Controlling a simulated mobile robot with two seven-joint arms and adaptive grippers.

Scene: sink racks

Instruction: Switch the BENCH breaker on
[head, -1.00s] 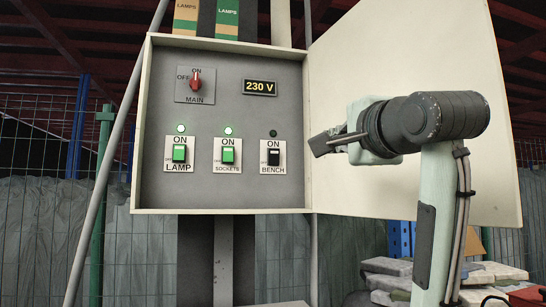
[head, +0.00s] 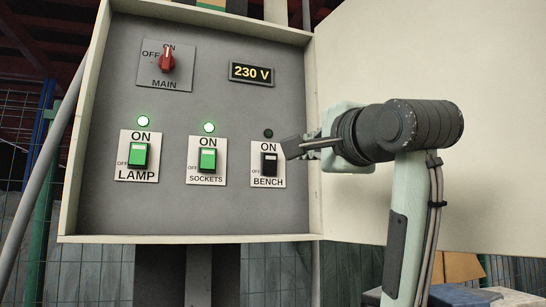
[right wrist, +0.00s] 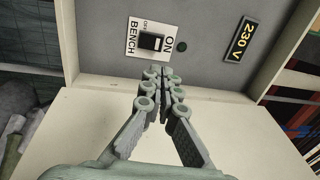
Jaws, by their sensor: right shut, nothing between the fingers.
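The BENCH breaker (head: 268,165) is a black rocker on a white plate in the right part of the open grey panel. Its indicator (head: 268,133) is dark. It also shows in the right wrist view (right wrist: 150,42), just beyond my fingertips. My right gripper (head: 291,148) is shut and empty, its tips just right of the BENCH plate in the head view. My left gripper is not in view.
The LAMP breaker (head: 139,156) and SOCKETS breaker (head: 207,160) are green with lit indicators. The red MAIN knob (head: 167,60) points up at ON. The display (head: 251,72) reads 230 V. The open cabinet door (head: 420,60) stands behind my right arm.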

